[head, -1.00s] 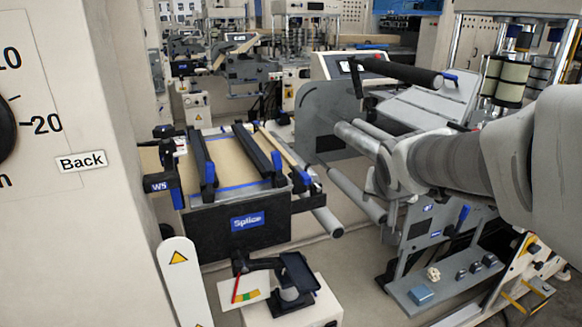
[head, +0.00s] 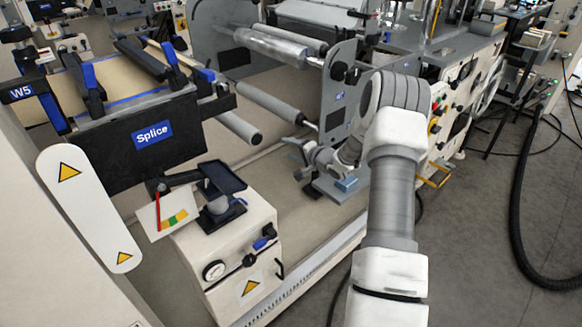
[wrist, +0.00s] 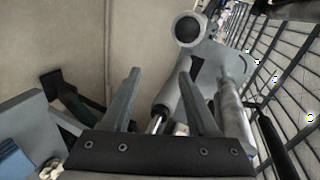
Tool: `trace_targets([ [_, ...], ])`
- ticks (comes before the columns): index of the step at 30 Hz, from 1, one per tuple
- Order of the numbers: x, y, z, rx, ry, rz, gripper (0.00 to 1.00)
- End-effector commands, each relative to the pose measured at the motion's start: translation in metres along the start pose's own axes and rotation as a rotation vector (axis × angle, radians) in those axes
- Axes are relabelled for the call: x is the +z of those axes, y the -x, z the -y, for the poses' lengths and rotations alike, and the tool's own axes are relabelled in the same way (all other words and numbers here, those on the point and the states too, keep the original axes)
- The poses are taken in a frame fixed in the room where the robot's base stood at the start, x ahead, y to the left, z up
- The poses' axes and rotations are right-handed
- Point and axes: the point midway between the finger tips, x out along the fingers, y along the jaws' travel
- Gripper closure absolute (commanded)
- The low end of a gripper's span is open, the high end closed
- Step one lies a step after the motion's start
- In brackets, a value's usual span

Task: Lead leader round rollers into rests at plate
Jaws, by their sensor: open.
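My gripper (head: 292,157) is low in front of the roller stand, beside the grey lower roller (head: 270,102). In the wrist view its two fingers (wrist: 159,72) are apart, with nothing seen held between them. A roller (wrist: 173,92) shows beyond the gap, and a round roller end (wrist: 189,28) is above. A silver roller (head: 270,48) is higher on the stand, and another grey roller (head: 240,127) lies lower left. The Splice plate (head: 110,165) is at the left with brown kraft web (head: 72,88) and black bars with blue ends (head: 92,90). I cannot make out the leader's free end or the rests.
A white box (head: 235,250) with a gauge and a small dark tray (head: 222,177) stands front left. A grey side plate (head: 340,95) bounds the rollers on the right. A thick black hose (head: 520,230) lies on the floor at right.

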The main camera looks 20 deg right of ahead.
Motion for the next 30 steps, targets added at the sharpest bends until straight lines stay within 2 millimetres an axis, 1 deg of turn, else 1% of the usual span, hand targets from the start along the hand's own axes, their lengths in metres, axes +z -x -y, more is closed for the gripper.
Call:
trace_targets([
  [1,0.002,-0.004,-0.019,-0.021,-0.046,0.015,0.40],
  [4,0.005,-0.007,-0.036,-0.057,-0.112,0.039,0.40],
  [7,0.007,-0.007,-0.042,-0.076,-0.145,0.054,0.40],
  [10,0.010,-0.005,-0.035,-0.083,-0.155,0.059,0.40],
  [14,0.015,0.003,-0.013,-0.083,-0.155,0.059,0.40],
  [30,0.056,0.045,0.108,-0.081,-0.151,0.058,0.40],
])
